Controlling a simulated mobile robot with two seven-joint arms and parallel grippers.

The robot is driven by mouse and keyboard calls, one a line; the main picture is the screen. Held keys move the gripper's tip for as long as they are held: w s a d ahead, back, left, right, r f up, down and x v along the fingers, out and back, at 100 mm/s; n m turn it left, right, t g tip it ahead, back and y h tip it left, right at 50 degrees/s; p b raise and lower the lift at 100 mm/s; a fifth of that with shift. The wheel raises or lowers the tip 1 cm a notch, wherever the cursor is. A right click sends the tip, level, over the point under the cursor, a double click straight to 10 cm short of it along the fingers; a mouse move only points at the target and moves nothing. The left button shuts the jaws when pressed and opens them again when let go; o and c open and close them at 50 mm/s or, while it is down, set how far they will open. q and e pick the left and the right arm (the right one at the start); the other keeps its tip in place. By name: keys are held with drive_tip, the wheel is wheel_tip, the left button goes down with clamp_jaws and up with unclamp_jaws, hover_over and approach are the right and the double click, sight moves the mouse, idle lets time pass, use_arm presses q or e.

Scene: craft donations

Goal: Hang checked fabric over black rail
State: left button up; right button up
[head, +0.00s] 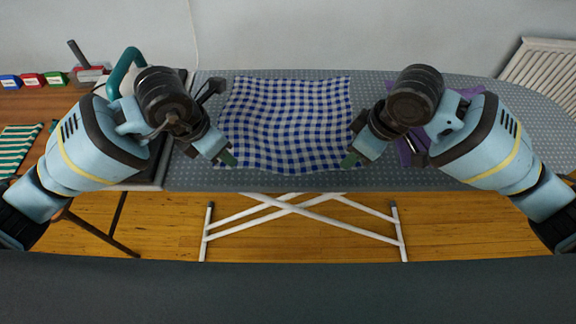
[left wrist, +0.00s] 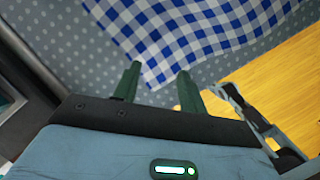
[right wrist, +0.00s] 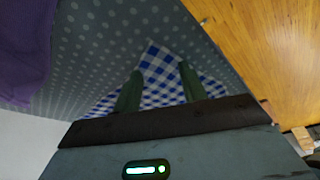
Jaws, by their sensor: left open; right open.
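The blue-and-white checked fabric (head: 287,120) lies spread, slightly wavy, on the grey dotted ironing board (head: 448,98). Its front edge lies near the board's front edge. My left gripper (head: 231,160) is open at the fabric's front left corner; the left wrist view shows the fabric (left wrist: 190,30) just beyond the parted fingers (left wrist: 157,85). My right gripper (head: 350,160) is open at the front right corner; in the right wrist view a corner of the fabric (right wrist: 162,72) shows between the parted fingers (right wrist: 158,82). Neither gripper holds it. I cannot make out the black rail in these views.
Purple cloth (head: 408,150) lies on the board, partly behind my right arm. At left, a wooden table (head: 60,104) carries small coloured boxes (head: 33,80) and green striped cloth (head: 18,146). A teal-handled iron (head: 124,70) stands behind my left arm. A white radiator (head: 545,72) is at right.

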use_arm(q)
drive_tip(key=shift+f, duration=0.4)
use_arm(e)
drive_tip(key=shift+f, duration=0.4)
use_arm(q)
drive_tip(key=shift+f, duration=0.15)
use_arm(e)
drive_tip(key=shift+f, duration=0.15)
use_arm(q)
drive_tip(key=shift+s+f, duration=0.1)
drive_tip(key=shift+s, duration=0.05)
clamp_jaws()
use_arm(e)
drive_tip(key=shift+s+f, duration=0.1)
clamp_jaws()
